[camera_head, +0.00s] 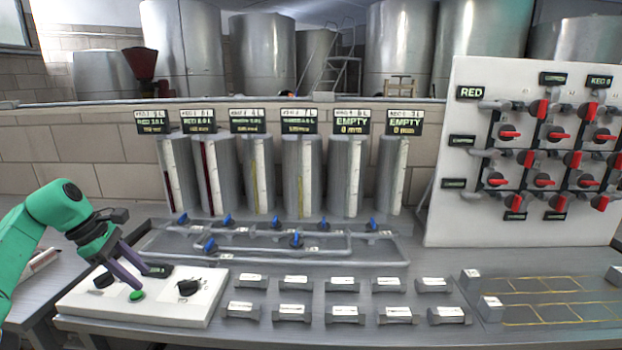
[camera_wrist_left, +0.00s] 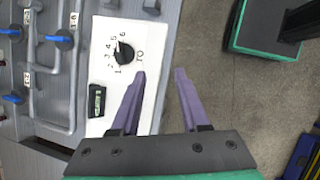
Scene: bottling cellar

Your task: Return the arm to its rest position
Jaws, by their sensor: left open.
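My left arm (camera_head: 45,218), green with a dark wrist, comes in from the left. Its left gripper (camera_head: 138,277) has purple fingers pointing down over a white control panel (camera_head: 205,308). In the left wrist view the gripper (camera_wrist_left: 160,74) is open, with nothing between its fingers. One finger overlaps the panel's edge there; the other is over the floor. A green button (camera_head: 137,296) lies just below the fingertips in the head view; contact cannot be told. A black dial (camera_head: 188,287) sits to its right. My right gripper is not in view.
Several cylindrical tanks (camera_head: 345,165) stand behind pipes with blue valves (camera_head: 296,240). Rows of small labelled blocks (camera_head: 292,313) lie on the bench. A white board with red-handled valves (camera_head: 540,130) stands at the right. The air above the bench's middle is clear.

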